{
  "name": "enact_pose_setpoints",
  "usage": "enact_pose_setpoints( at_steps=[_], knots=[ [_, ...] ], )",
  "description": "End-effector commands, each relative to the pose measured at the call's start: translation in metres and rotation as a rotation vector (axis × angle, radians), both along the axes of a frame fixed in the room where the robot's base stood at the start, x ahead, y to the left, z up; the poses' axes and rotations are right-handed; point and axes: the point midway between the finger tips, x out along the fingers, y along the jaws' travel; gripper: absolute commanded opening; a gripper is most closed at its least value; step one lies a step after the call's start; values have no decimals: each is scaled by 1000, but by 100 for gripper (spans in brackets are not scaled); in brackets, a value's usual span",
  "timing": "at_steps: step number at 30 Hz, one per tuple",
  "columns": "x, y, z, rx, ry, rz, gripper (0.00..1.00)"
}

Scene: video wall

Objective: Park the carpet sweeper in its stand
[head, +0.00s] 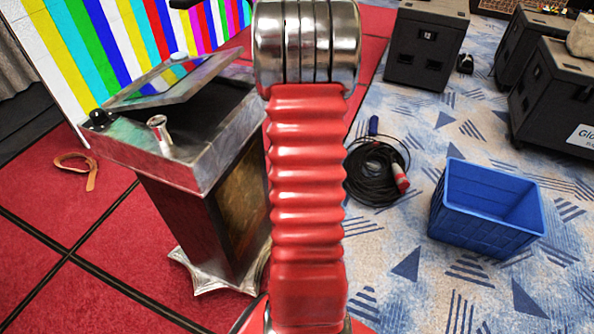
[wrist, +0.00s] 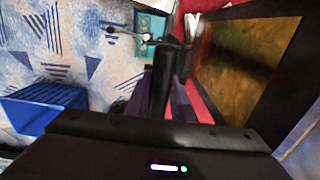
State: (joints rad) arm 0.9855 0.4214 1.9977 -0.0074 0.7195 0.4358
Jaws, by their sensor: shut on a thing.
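In the wrist view my gripper (wrist: 170,98) has dark purple fingers shut on a black upright bar, which I take to be the carpet sweeper's handle (wrist: 163,75). The handle runs away from the camera; the sweeper's lower end cannot be made out clearly. Beyond it is a teal, flat piece (wrist: 151,24) with a thin metal rod and round ends beside it, possibly the stand; I cannot tell whether the sweeper touches it. In the head view my red arm fills the middle and hides the gripper, sweeper and stand.
A metal-topped lectern (head: 205,190) stands left of my arm; its side panel (wrist: 245,60) is close on the right in the wrist view. A blue crate (head: 485,225), a coiled cable (head: 372,172) and black cases (head: 425,45) lie right. Patterned carpet around the crate is open.

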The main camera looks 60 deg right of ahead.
Motion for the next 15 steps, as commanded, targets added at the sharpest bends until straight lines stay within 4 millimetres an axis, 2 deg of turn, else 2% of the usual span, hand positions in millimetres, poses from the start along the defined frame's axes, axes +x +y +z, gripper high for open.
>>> enact_pose_setpoints(
  at_steps=[9, 15],
  knots=[
    [0, 0, -30, 0, 0, 1, 0],
    [0, 0, -35, -2, -1, 1, 0]
  ],
)
